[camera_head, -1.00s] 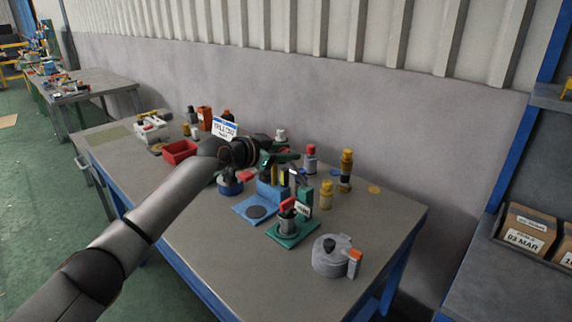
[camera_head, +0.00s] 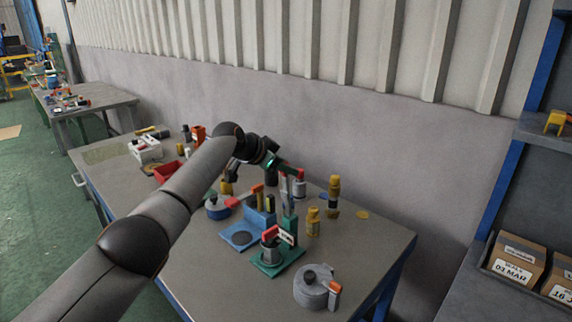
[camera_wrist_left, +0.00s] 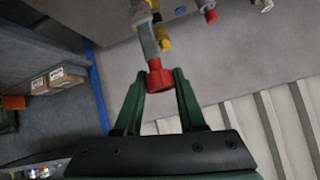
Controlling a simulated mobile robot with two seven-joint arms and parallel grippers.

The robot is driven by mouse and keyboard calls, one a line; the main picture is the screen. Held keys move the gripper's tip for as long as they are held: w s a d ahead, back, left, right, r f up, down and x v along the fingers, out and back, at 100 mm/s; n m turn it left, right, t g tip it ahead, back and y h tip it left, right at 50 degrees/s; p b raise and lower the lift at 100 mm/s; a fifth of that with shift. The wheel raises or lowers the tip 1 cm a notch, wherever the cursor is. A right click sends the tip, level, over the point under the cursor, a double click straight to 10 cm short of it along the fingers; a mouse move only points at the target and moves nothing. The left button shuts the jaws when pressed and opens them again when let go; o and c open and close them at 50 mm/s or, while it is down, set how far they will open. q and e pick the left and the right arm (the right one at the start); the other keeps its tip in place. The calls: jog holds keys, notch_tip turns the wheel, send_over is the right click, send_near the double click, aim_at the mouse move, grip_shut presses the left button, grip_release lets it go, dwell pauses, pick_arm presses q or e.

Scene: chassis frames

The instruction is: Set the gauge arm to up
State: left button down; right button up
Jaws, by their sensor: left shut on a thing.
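My left gripper (camera_head: 284,165) is above the workbench, over the green-based fixture (camera_head: 268,268). In the left wrist view, its two green fingers (camera_wrist_left: 161,85) are shut on a red knob (camera_wrist_left: 159,80). The knob is at the end of a grey bar (camera_wrist_left: 150,42), which seems to be the gauge arm. In the head view the bar appears to rise from the green post (camera_head: 289,222), close to upright, but it is thin and partly hidden there. A white label (camera_head: 287,237) is on the fixture. My right gripper is not in view.
A blue fixture (camera_head: 238,237) with an orange-tipped lever (camera_head: 258,192) stands to the left. Yellow bottles (camera_head: 312,221) stand to the right, and a grey round housing (camera_head: 312,292) is in front. A red bin (camera_head: 166,171) is farther left.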

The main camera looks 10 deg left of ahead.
pick_arm(q)
jog(key=shift+w+f, duration=0.1)
jog(key=shift+f, duration=0.05)
jog(key=shift+f+y, duration=0.15)
jog(key=shift+y, duration=0.15)
jog(key=c, duration=0.5)
grip_release()
jog(key=shift+w, duration=0.1)
jog(key=shift+c, duration=0.2)
jog(key=shift+r, duration=0.2)
jog(key=shift+s+a+r, duration=0.15)
jog(key=shift+s+r, duration=0.1)
jog(key=shift+b+v, duration=0.4)
jog(key=shift+v, duration=0.45)
jog(key=b+v, duration=0.2)
jog(key=v, duration=0.8)
jog(key=shift+a, duration=0.15)
